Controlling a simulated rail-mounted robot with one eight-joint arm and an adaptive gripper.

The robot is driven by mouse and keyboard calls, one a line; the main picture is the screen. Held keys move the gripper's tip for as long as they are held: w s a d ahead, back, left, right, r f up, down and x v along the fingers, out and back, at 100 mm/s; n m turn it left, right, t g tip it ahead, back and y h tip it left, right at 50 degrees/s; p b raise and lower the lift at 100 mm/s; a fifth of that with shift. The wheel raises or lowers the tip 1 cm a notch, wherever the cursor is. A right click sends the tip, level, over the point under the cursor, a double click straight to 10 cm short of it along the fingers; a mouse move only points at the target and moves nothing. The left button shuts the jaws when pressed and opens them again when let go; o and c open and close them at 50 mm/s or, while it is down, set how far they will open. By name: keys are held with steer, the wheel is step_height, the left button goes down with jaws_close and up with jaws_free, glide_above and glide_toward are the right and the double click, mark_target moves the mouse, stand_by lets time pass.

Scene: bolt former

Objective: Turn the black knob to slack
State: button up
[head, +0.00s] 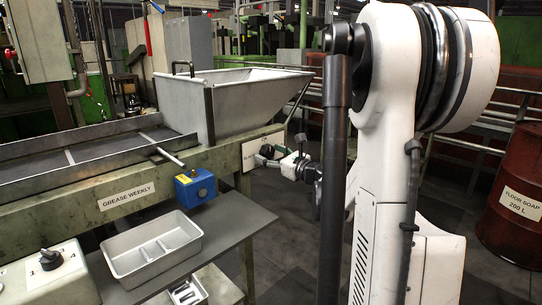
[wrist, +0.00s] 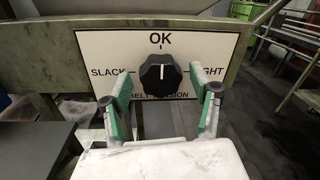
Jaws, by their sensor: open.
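The black knob (wrist: 158,76) sits in the middle of a white plate (wrist: 105,50) lettered SLACK on the left, OK on top and a partly hidden word ending in "GHT" on the right. Its white pointer line stands upright, towards OK. My gripper (wrist: 168,88) is open, with one green-padded finger left of the knob and one right of it. The fingers look apart from the knob, and nothing is held. In the head view my gripper (head: 277,160) is at the plate (head: 250,150), small and partly behind my own arm; the knob is hard to make out there.
The plate is on the green machine frame (head: 75,205) below a metal hopper (head: 250,95). A blue box (head: 195,188) with a rod, a grey tray (head: 125,258) and another black knob on a control box (head: 50,260) are to the left. A red drum (head: 515,200) stands far right.

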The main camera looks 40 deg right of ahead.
steer(key=shift+c, duration=0.2)
steer(key=c, duration=1.1)
steer(key=n, duration=0.4)
steer(key=shift+f, duration=0.1)
steer(key=n+b, duration=0.1)
steer(key=n, duration=0.3)
steer(key=shift+n+t, duration=0.3)
steer(key=shift+n, duration=0.1)
steer(key=n+y, duration=0.1)
steer(key=n, duration=0.3)
steer(key=shift+n, duration=0.4)
steer(key=n, duration=0.5)
steer(key=shift+y, duration=0.3)
